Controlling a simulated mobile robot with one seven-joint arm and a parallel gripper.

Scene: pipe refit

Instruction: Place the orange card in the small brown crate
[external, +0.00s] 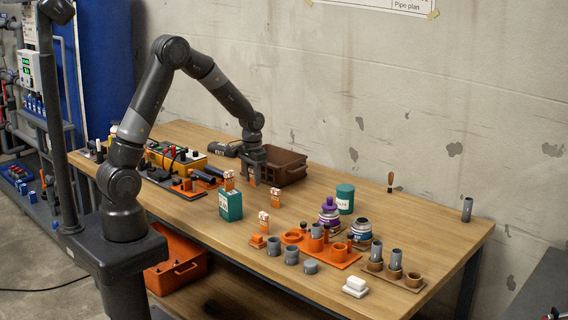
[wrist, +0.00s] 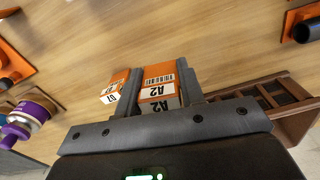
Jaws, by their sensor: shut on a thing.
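My gripper (external: 253,178) is shut on an orange card (wrist: 158,88) with a white band marked A2, seen between the fingers in the wrist view. In the external view the card shows only as a small orange patch at the fingertips. The small brown crate (external: 291,170) stands on the table just right of and behind my gripper, its left part hidden by my gripper. In the wrist view the crate (wrist: 292,122) is at the lower right, beside the right finger, and the card is outside it.
A teal box (external: 231,206) with orange-and-white pieces stands in front of my gripper. More such pieces (external: 264,222) lie toward the front. The back right table is mostly clear.

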